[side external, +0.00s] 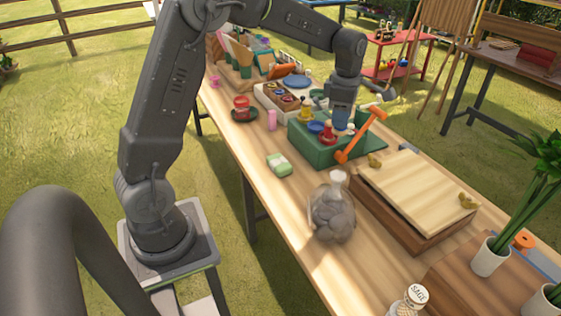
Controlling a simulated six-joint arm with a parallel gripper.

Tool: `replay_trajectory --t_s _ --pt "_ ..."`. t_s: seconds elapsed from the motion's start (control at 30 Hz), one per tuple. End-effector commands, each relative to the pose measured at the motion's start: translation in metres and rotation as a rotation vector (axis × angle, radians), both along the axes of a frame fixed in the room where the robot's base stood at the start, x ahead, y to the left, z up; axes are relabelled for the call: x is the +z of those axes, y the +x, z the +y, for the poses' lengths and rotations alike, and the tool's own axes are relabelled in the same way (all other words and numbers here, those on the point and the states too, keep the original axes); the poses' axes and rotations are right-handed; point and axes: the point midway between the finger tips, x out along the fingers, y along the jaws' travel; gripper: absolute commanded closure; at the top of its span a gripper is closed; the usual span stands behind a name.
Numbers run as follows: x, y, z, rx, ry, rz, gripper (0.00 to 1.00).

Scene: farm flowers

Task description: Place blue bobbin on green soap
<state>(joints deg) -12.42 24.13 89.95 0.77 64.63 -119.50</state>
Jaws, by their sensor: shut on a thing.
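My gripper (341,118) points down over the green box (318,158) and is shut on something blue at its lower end. This looks like the blue bobbin, but it is small and its outline merges with the fingers. Another round blue piece (316,127) sits in the box, just left of my gripper. The green soap (279,164), a pale green and white block, lies on the table left of the box, nearer the arm base. My gripper is well apart from the soap, and nothing rests on the soap.
A red bobbin (328,134) stands in the box, and an orange hammer (361,136) leans on its right side. A pink cylinder (272,120) is behind the soap. A glass jar of stones (332,212) and a wooden press (418,195) stand nearer. The table around the soap is clear.

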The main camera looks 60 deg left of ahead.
Motion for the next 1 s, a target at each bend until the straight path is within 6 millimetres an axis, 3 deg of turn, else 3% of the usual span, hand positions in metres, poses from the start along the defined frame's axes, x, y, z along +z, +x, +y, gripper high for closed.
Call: replay_trajectory --t_s 0.03,0.2,0.4,0.6,0.77,1.0 --pt "0.0 -0.012 0.027 0.064 0.0 0.0 0.91" --pt "-0.002 -0.058 0.103 0.259 0.0 0.0 0.91" --pt "-0.005 -0.125 0.171 0.484 0.0 -0.001 0.91" --pt "-0.009 -0.173 0.202 0.625 0.001 -0.001 0.91" --pt "-0.011 -0.198 0.215 0.697 0.001 -0.002 0.91" --pt "-0.05 -0.196 0.213 0.689 -0.002 0.003 0.91"
